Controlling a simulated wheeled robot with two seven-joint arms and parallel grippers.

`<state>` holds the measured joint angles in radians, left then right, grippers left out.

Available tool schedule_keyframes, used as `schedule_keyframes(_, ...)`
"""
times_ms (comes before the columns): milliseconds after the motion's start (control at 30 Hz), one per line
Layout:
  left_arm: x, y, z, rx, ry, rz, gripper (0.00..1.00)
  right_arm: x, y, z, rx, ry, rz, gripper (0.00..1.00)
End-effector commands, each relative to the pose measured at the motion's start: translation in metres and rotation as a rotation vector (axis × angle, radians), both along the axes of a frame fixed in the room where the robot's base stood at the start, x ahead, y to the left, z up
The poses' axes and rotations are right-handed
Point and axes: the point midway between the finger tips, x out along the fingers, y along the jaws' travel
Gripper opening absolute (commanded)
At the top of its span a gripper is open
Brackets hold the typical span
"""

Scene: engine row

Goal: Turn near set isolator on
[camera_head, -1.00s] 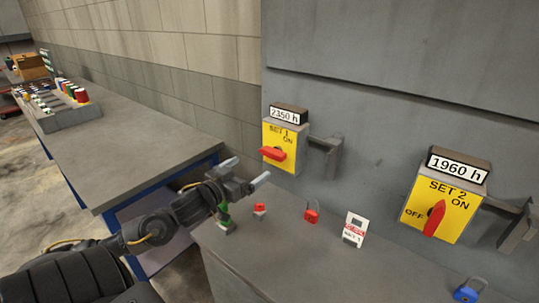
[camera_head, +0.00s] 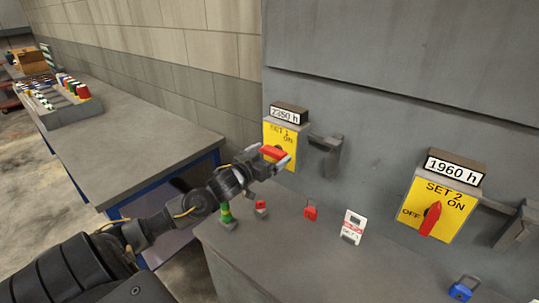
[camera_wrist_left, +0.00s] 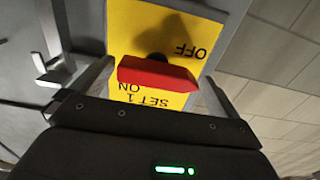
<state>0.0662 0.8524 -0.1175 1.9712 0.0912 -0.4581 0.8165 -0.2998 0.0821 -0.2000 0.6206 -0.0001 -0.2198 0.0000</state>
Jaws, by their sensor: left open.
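The SET 1 isolator is a yellow box (camera_head: 270,131) with a red handle (camera_head: 272,152); its meter reads 2350 h. In the left wrist view the red handle (camera_wrist_left: 157,75) lies sideways across the yellow plate (camera_wrist_left: 130,30), with OFF and ON upside down. My left gripper (camera_head: 270,160) is open in front of it, the handle showing between its spread fingers; contact cannot be told. The SET 2 isolator (camera_head: 452,200), marked 1960 h, is at the right, its red handle (camera_head: 431,219) near upright, between OFF and ON. My right gripper is not in view.
On the grey ledge below are a red padlock (camera_head: 310,211), a small red item (camera_head: 261,207), a white tag (camera_head: 352,227), a green-topped item (camera_head: 226,215) and a blue padlock (camera_head: 464,288). Brackets (camera_head: 327,146) jut out beside the boxes. A grey bench (camera_head: 130,140) stands at left.

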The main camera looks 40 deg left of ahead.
Motion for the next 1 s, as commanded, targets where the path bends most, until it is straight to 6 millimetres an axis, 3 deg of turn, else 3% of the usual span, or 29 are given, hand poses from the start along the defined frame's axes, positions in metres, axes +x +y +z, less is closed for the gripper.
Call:
schedule_keyframes(67, -0.0002, 0.0, -0.0002, 0.0, 0.0, 0.0, 1.0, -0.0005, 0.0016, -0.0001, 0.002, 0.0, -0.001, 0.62)
schedule_keyframes(367, -0.0003, -0.0046, -0.0001, -0.003, -0.001, -0.001, 0.63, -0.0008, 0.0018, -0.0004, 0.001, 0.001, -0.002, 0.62)
schedule_keyframes(667, -0.0003, -0.0005, -0.0002, 0.045, 0.002, -0.001, 0.63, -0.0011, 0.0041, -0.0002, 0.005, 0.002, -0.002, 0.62)
schedule_keyframes(1000, -0.0005, -0.0001, 0.0007, 0.282, 0.007, 0.0, 0.63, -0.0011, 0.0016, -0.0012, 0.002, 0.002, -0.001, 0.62)
